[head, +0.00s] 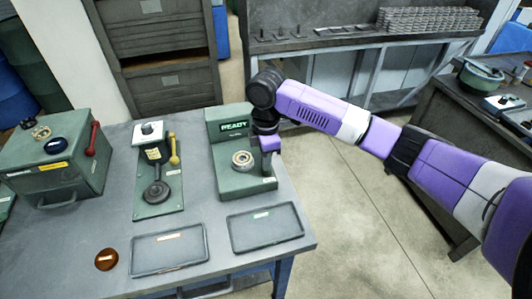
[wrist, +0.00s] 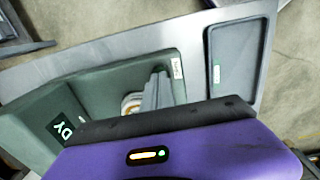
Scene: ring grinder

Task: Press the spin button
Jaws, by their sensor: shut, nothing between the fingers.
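A green machine (head: 226,182) with a lit READY display (head: 234,126) stands at the right of the grey table. A pale ring (head: 242,159) sits on its base. It also shows in the wrist view, its ring (wrist: 131,104) partly behind my fingers. My gripper (head: 267,166) is shut and empty, pointing down over the right side of the base, beside the ring. In the wrist view its fingertips (wrist: 160,75) are near a small white label (wrist: 176,68) at the base's edge. No spin button can be made out; my gripper hides part of the base.
Two shallow trays (head: 135,269) (head: 233,246) lie along the table's front, near an amber disc (head: 107,259). A green box (head: 88,178) with a red lever stands further left.

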